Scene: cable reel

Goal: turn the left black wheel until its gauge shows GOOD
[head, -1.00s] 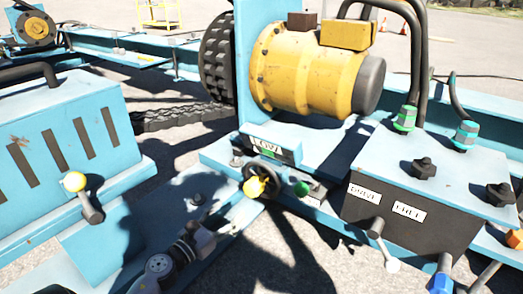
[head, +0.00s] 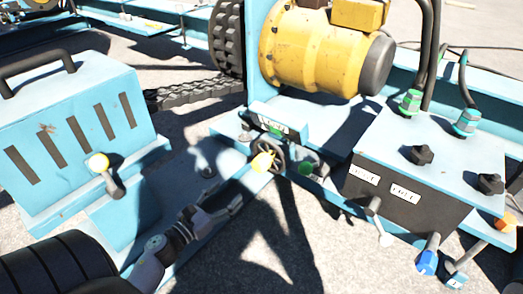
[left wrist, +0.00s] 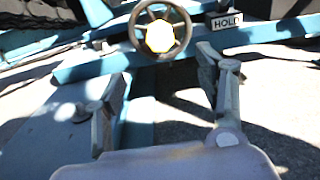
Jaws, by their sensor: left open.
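The left black wheel (head: 281,153) has dark spokes and a yellow knob (head: 262,162). It sits under a small blue gauge box (head: 275,118), whose lettering is too blurred to read in the head view. In the left wrist view the wheel (left wrist: 136,36) is at the top centre, with the yellow part at its middle. My left gripper (head: 225,199) is open and empty, short of the wheel to its lower left. In the left wrist view its two fingers (left wrist: 163,75) stand spread below the wheel, apart from it. My right gripper is out of view.
A smaller green-capped wheel (head: 305,169) is right of the black wheel. A HOLD label (left wrist: 226,20) shows in the wrist view. A blue slotted box (head: 75,130) with a yellow-knobbed lever is left; a control box (head: 420,150) is right. A yellow motor (head: 315,55) stands behind.

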